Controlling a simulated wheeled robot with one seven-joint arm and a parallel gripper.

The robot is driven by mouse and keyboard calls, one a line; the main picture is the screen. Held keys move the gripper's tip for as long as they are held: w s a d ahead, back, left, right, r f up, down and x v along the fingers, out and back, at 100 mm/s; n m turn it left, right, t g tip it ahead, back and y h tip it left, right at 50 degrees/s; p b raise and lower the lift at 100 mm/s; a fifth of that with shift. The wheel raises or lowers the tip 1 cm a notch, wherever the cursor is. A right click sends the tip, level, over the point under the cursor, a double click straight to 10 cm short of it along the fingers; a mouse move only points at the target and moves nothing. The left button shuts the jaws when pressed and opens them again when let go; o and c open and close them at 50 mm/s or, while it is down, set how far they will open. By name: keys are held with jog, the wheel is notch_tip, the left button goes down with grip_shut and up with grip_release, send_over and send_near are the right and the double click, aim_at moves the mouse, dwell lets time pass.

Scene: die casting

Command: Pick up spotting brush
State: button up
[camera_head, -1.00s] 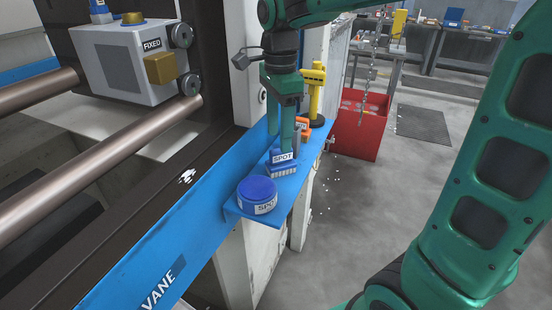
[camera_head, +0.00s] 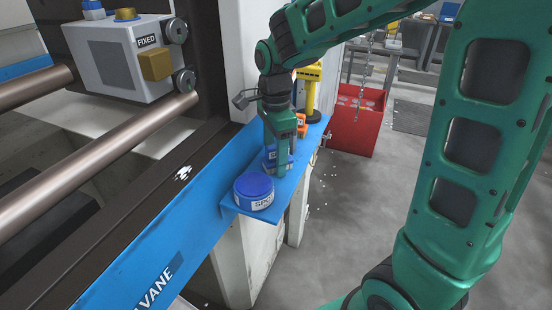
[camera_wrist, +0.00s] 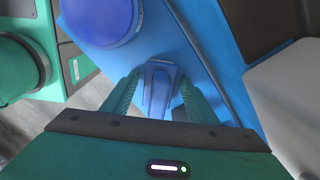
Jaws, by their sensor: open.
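The spotting brush (camera_head: 270,154) is blue and stands on the blue shelf behind the round blue tin. My gripper (camera_head: 281,168) is over it and hides most of it in the head view. In the wrist view the brush (camera_wrist: 158,88) lies between my two fingers (camera_wrist: 158,92), with one finger on each side. The gripper is open. Whether a finger touches the brush cannot be told.
A round blue tin (camera_head: 254,193) marked SPO stands close in front of the brush on the shelf (camera_head: 267,214). Behind are an orange item (camera_head: 302,127) and a yellow tool (camera_head: 311,85). A red bin (camera_head: 352,130) is on the floor beyond.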

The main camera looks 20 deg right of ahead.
jog(key=c, duration=1.2)
jog(key=shift+r, duration=0.1)
